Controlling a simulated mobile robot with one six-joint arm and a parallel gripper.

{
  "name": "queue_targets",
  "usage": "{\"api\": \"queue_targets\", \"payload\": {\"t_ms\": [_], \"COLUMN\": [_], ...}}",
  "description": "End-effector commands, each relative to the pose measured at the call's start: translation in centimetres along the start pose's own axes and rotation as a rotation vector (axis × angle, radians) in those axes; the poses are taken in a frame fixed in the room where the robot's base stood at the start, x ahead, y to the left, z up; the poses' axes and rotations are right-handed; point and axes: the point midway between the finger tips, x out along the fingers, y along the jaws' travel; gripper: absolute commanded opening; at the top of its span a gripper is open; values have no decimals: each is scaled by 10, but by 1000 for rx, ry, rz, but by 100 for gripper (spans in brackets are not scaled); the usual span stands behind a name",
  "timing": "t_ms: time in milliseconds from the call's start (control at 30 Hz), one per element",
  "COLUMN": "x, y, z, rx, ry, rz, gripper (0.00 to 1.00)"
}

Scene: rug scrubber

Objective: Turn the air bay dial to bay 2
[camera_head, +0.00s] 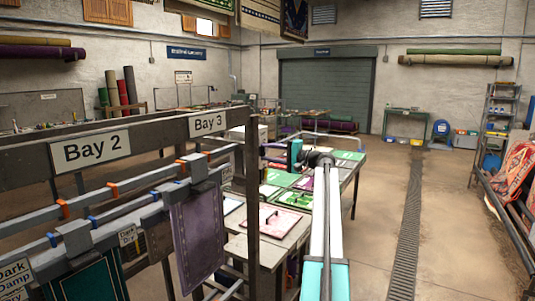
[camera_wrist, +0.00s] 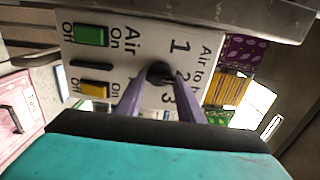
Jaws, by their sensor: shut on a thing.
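In the wrist view, a white control panel (camera_wrist: 139,52) fills the upper middle. The dark round air bay dial (camera_wrist: 160,71) is on it, with the numbers 1, 2 and 3 beside it and the partly cut-off label "Air to b". The dial sits closest to the 2, but its pointer is too small to read. My gripper (camera_wrist: 161,82) has its two grey-purple fingers on either side of the dial, shut on it. The finger tips partly cover the dial. In the head view my arm reaches forward at centre; the gripper and dial cannot be made out there.
Left of the dial on the panel are a green On/Off switch (camera_wrist: 91,35) and a yellow one (camera_wrist: 95,89). Signs "Bay 2" (camera_head: 91,150) and "Bay 3" (camera_head: 208,123) hang on a metal frame at left. The floor (camera_head: 385,200) at right is open, with a drain grate (camera_head: 407,230).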

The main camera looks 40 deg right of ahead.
Motion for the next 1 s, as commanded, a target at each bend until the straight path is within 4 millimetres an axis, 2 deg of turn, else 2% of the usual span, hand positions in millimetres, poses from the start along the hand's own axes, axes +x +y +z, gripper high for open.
{"api": "queue_targets", "payload": {"t_ms": [333, 367, 467, 833, 1000], "x": [0, 0, 0, -1, -10], "y": [1, 1, 1, 0, 1], "z": [0, 0, 0, 0, 0], "rx": [4, 4, 3, 3, 2], "ry": [2, 2, 1, 0, 1], "rz": [1, 1, 1, 0, 0], "gripper": [12, 36, 53, 53, 53]}}
